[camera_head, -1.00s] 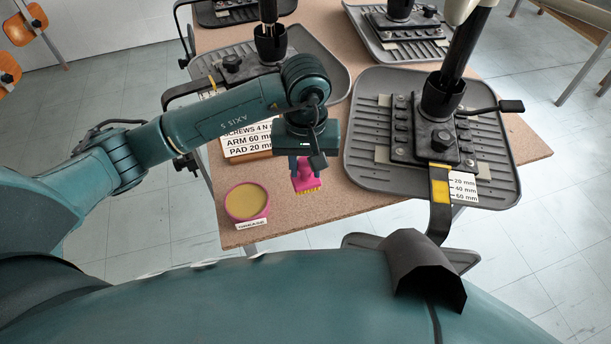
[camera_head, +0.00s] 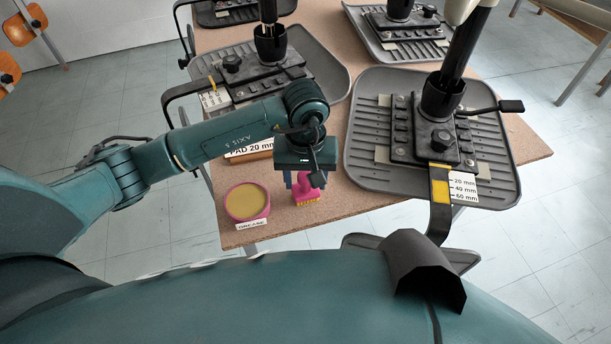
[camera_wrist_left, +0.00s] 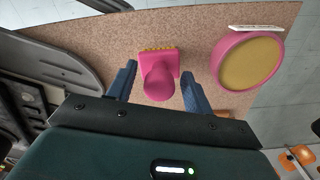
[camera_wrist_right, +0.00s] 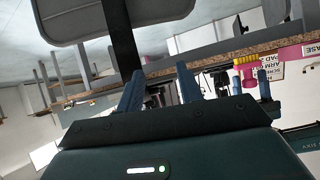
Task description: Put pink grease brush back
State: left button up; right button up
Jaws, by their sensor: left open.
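The pink grease brush (camera_head: 306,188) stands upright on the brown table, its yellow bristles down. It is just right of the round pink grease tub (camera_head: 240,202), which has a label at its front. My left gripper (camera_head: 303,182) is over the brush. In the left wrist view its open fingers (camera_wrist_left: 160,88) stand either side of the brush handle (camera_wrist_left: 158,80), with a gap on both sides. My right gripper (camera_wrist_right: 160,88) is open and empty in its wrist view, below table level. That view also shows the brush (camera_wrist_right: 247,78) and part of the tub (camera_wrist_right: 289,53).
A grey ribbed tray (camera_head: 365,165) with a black clamped mechanism is right of the brush. Another tray (camera_head: 325,70) lies behind my left arm. A labelled block (camera_head: 250,150) is behind the tub. The table's front edge (camera_head: 330,228) is close to brush and tub.

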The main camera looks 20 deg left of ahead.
pick_arm(q)
jog(key=shift+r, duration=0.15)
notch_tip(320, 180, up, 12)
jog(key=b, duration=0.1)
dwell(0.4)
dwell(0.3)
